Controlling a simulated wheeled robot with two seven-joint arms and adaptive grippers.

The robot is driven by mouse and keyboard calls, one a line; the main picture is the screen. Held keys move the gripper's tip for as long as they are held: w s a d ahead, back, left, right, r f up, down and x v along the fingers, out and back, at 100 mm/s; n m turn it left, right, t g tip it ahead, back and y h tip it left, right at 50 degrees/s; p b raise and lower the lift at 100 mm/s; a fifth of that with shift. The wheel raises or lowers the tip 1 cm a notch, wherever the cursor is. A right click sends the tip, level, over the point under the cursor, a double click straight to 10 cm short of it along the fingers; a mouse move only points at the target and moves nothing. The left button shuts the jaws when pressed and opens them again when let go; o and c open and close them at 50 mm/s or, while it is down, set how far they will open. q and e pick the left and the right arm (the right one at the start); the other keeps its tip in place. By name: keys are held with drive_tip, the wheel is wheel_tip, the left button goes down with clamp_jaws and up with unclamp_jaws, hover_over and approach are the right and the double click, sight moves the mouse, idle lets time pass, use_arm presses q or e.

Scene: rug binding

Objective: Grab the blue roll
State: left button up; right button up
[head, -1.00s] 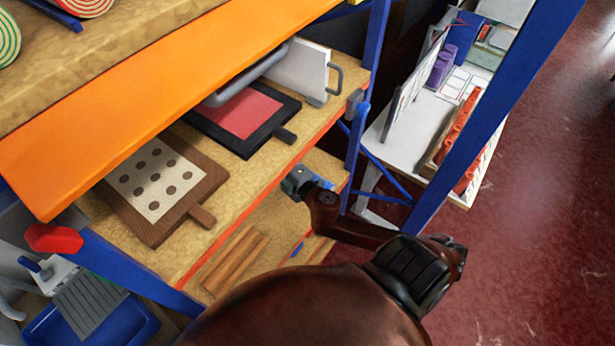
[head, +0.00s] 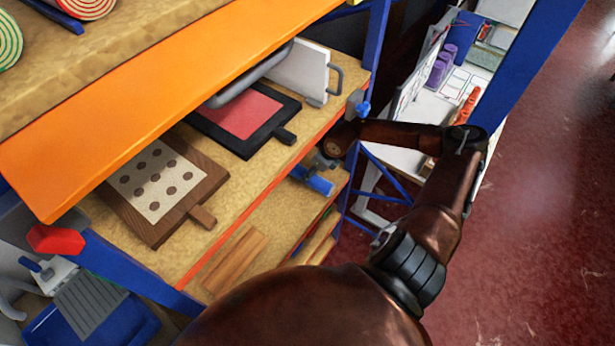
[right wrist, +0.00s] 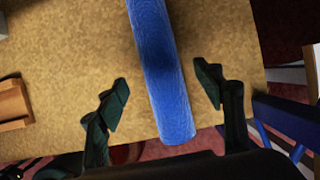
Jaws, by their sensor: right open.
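The blue roll (right wrist: 160,70) lies on a tan shelf board in the right wrist view, with its near end sticking out past the board's edge. My right gripper (right wrist: 163,85) is open, with one dark finger on each side of the roll and a gap on both sides. In the head view the end of the blue roll (head: 318,182) shows at the lower shelf, beside my right gripper (head: 324,160), which is partly hidden by my arm. The roll's far part is hidden under the upper board there. My left gripper is not in view.
The shelf board above holds a dotted board (head: 152,182) and a black-framed red panel (head: 240,118). A blue rack post (head: 372,60) stands close to my right arm. Brown wooden strips (head: 235,258) lie on the lower shelf. Red floor is clear at right.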

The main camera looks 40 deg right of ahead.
drive_tip(key=p+x, duration=0.1)
drive_tip(key=x, duration=0.5)
drive_tip(key=shift+w, duration=0.15)
drive_tip(key=shift+r, duration=0.1)
drive_tip(key=shift+c, duration=0.3)
drive_tip(key=c, duration=1.3)
